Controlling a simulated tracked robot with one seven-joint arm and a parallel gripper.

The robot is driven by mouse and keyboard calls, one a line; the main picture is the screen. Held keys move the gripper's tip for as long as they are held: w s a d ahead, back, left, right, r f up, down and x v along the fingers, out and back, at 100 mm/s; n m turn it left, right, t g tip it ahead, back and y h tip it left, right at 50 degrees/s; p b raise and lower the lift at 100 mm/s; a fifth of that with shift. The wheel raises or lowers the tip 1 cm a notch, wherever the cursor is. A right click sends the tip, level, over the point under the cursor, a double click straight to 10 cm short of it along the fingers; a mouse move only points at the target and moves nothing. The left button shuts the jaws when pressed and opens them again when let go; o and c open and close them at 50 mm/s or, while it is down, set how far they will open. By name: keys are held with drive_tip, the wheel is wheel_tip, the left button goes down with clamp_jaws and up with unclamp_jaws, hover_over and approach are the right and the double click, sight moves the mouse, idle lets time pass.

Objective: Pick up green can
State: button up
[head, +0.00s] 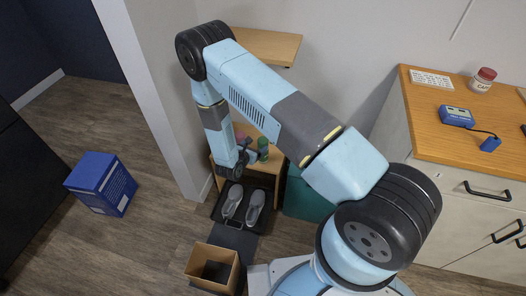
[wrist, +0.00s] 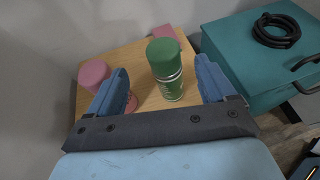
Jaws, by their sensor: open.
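The green can (wrist: 166,72) stands upright on a small wooden shelf top (wrist: 143,98). In the head view the green can (head: 263,146) shows just right of my gripper (head: 248,157), partly hidden by it. In the wrist view my gripper (wrist: 162,78) is open. One blue finger is left of the can and the other is right of it. A gap shows between the can and each finger in the picture. I cannot tell how far the fingertips reach past the can.
A pink can (wrist: 93,74) stands close outside the left finger. Walls stand behind and left. Shoes (head: 243,203) sit on a tray below.

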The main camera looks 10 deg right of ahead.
sight(262, 141)
drive_tip(key=x, duration=0.3)
drive_tip(key=shift+x, duration=2.65)
drive_tip(key=shift+s+d, duration=0.15)
drive_tip(key=shift+c, duration=0.2)
drive_tip(key=c, duration=1.5)
